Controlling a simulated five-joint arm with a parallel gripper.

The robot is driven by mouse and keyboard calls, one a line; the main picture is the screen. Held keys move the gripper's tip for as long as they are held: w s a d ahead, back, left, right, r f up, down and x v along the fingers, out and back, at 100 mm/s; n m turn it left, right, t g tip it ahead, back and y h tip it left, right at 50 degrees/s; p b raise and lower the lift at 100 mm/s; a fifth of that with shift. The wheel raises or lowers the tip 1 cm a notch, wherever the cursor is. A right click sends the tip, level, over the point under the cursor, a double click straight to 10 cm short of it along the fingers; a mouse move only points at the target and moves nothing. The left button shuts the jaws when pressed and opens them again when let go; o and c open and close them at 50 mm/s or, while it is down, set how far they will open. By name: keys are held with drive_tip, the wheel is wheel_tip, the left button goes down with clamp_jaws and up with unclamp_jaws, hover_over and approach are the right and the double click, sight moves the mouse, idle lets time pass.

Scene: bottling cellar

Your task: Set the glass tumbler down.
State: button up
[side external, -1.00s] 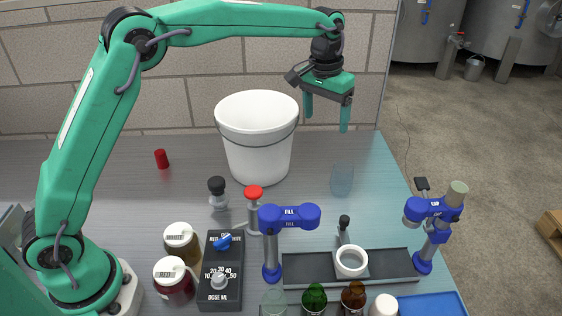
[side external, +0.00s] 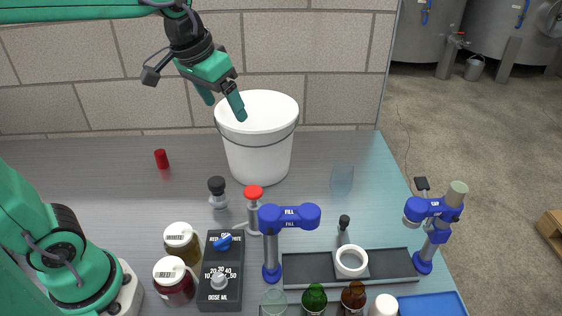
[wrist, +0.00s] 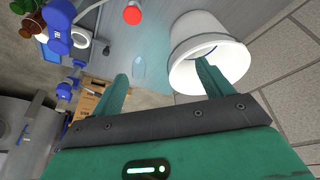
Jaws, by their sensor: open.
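The glass tumbler (side external: 342,177) is clear and faintly visible, and it stands on the bench right of the white bucket. It also shows in the wrist view (wrist: 139,68) as a pale outline on the bench. My gripper is well away from the tumbler.
The white bucket (side external: 259,150) stands at the back. The blue filling head (side external: 289,217), the capping stand (side external: 433,208), the dosing box (side external: 221,270), jars (side external: 182,246) and several bottles crowd the front. A red cap (side external: 161,159) lies at the left. The bench around the tumbler is clear.

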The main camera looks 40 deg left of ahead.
drive_tip(key=s+a+f, duration=0.1)
drive_tip(key=s+f, duration=0.1)
drive_tip(key=s, duration=0.4)
drive_tip(key=s+a+f+t, duration=0.1)
drive_tip(key=s+f, duration=0.2)
drive_tip(key=s, duration=0.3)
drive_tip(key=shift+s+a+f+t, duration=0.15)
drive_tip(key=shift+a+f+t, duration=0.15)
drive_tip(key=shift+a, duration=0.05)
